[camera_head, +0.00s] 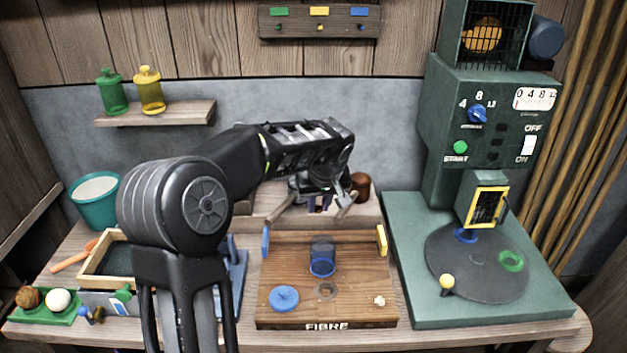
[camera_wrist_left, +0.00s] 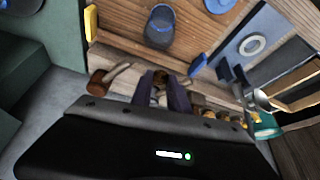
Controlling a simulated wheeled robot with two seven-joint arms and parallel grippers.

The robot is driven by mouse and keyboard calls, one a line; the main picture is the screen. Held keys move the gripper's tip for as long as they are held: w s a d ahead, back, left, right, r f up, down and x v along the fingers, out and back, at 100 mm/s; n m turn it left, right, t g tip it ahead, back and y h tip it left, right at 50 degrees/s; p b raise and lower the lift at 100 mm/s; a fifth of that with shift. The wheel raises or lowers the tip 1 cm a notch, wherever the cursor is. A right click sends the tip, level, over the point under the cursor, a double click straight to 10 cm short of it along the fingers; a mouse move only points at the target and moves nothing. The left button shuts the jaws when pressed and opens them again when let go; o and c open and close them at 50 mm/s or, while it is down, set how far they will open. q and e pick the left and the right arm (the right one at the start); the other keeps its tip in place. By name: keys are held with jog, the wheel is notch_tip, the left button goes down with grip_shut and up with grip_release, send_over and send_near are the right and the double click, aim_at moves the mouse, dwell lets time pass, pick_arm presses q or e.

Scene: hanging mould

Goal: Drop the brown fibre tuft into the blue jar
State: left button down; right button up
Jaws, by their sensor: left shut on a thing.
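My left gripper (camera_head: 318,205) is above and behind the wooden board marked FIBRE (camera_head: 290,248). In the left wrist view its purple fingers (camera_wrist_left: 162,86) are close together, shut on a small brown thing (camera_wrist_left: 160,76), which looks like the brown fibre tuft and is mostly hidden by the fingers. The blue jar (camera_head: 322,258) stands open on the board, in front of and below the gripper; it also shows in the left wrist view (camera_wrist_left: 159,28). Its blue lid (camera_head: 284,298) lies on the board at the front left. My right gripper is in neither view.
Blue and yellow tabs (camera_head: 382,240) stand at the board's back corners. A small pale piece (camera_head: 379,301) lies front right on it. A brown cylinder (camera_head: 360,186) stands behind the board. A green machine (camera_head: 473,130) fills the right. A teal pot (camera_head: 95,200) stands at left.

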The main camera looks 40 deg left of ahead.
pick_arm(q)
jog(key=shift+a+r, duration=0.25)
jog(key=shift+a, duration=0.05)
notch_tip(320, 180, down, 6)
jog(key=b, duration=0.3)
jog(key=shift+b, duration=0.4)
jog(key=shift+d, duration=0.1)
jog(key=c, duration=1.2)
grip_release()
jog(key=v, duration=0.7)
jog(key=shift+s+d+r+b, duration=0.1)
jog(key=shift+d+r+b, duration=0.05)
jog(key=shift+r+b, duration=0.25)
